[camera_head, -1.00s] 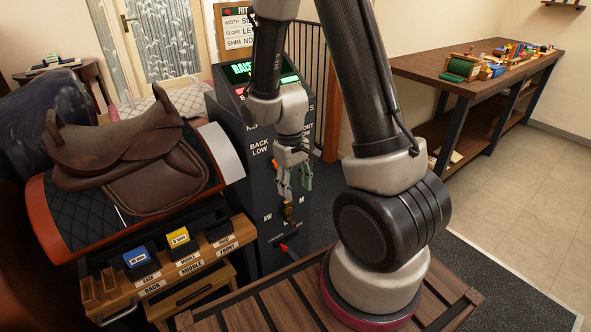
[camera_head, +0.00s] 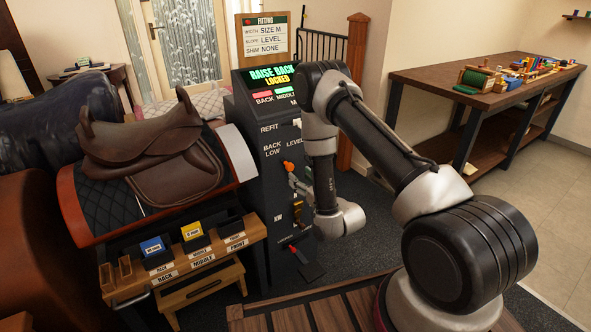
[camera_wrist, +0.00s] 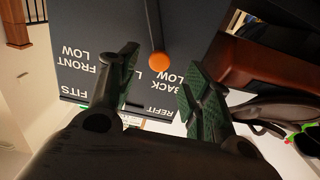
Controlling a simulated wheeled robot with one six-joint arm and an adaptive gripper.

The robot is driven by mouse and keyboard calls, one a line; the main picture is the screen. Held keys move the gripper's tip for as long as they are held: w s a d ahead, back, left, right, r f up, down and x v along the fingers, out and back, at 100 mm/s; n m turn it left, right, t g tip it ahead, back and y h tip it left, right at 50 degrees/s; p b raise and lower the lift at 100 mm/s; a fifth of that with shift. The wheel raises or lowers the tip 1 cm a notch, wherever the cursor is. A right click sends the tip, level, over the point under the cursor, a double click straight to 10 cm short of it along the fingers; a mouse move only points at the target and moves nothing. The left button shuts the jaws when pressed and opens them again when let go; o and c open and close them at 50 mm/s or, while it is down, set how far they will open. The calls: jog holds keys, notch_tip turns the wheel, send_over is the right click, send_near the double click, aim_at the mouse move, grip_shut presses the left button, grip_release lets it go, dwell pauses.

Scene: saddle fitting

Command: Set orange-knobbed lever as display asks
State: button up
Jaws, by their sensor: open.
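The orange knob (camera_head: 289,165) sits on the front of the dark console (camera_head: 256,190), near the labels "BACK LOW" and "LEVEL". In the wrist view the orange knob (camera_wrist: 158,63) hangs on a dark lever shaft (camera_wrist: 153,25), lined up with the gap between my fingertips. My gripper (camera_wrist: 160,66) is open and holds nothing; whether the knob is between the fingers or beyond them I cannot tell. In the head view my gripper (camera_head: 298,184) is just below the knob, partly hidden by my wrist. The display (camera_head: 268,78) reads "RAISE BACK LOCKED".
A fitting card (camera_head: 265,40) reads size M, level, none. A red-knobbed control (camera_head: 292,249) sits low on the console. A brown saddle (camera_head: 155,150) rests on a stand at left, above a labelled wooden rack (camera_head: 190,262). A workbench (camera_head: 425,85) stands at right.

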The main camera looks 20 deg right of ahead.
aim_at(291, 169)
jog(key=x, duration=0.7)
jog(key=shift+w+a+r, duration=0.1)
jog(key=shift+w+r, duration=0.1)
jog(key=shift+w, duration=0.15)
grip_shut()
